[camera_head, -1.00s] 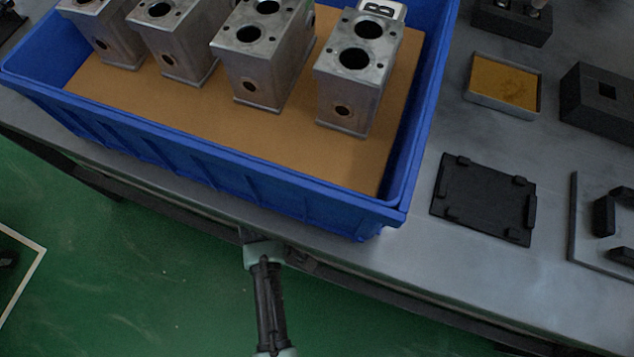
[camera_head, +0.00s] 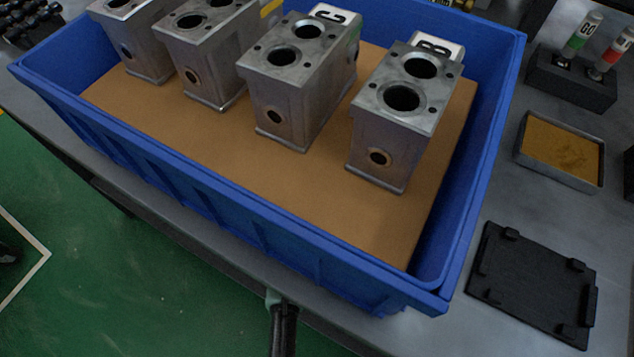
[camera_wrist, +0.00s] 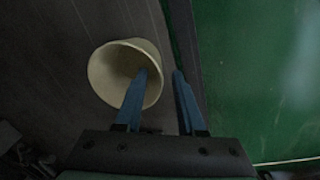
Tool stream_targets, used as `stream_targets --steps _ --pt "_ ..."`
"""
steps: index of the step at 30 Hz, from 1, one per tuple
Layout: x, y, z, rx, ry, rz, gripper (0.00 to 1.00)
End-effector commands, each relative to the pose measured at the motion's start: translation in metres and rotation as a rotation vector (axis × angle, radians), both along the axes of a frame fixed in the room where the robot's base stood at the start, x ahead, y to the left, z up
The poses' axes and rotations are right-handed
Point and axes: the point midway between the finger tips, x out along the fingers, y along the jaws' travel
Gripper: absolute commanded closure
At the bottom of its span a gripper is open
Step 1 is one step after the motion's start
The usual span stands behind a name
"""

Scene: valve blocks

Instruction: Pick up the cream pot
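The cream pot (camera_wrist: 106,72) shows only in the wrist view, left of centre, its round open mouth turned toward the camera. My gripper (camera_wrist: 160,73) has its two blue fingers apart. The left finger overlaps the pot's mouth, and the right finger is just outside the pot's right side. The pot's right rim lies between the fingertips. I cannot tell whether either finger touches the pot or how deep the left one reaches. In the head view neither the pot nor my fingers can be seen.
In the head view a blue crate (camera_head: 225,220) holds several metal valve blocks (camera_head: 405,115) on a brown base. Right of it are a yellow-filled tray (camera_head: 560,150) and a black plate (camera_head: 535,290). The wrist view shows green floor (camera_wrist: 265,80) beyond the dark surface's edge.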

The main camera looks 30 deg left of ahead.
Motion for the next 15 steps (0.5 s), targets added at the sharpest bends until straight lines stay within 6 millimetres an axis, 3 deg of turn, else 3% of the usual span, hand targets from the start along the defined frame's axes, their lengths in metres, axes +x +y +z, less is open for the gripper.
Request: stream_targets --steps 1,6,14,15 --pt "0.001 0.0 -0.013 -0.001 0.001 0.0 0.61" --pt "0.004 -0.001 -0.035 0.0 0.0 0.0 0.61" --pt "0.005 -0.001 -0.035 0.001 0.0 0.0 0.61" --pt "0.005 -0.001 -0.035 0.001 0.0 0.0 0.69"
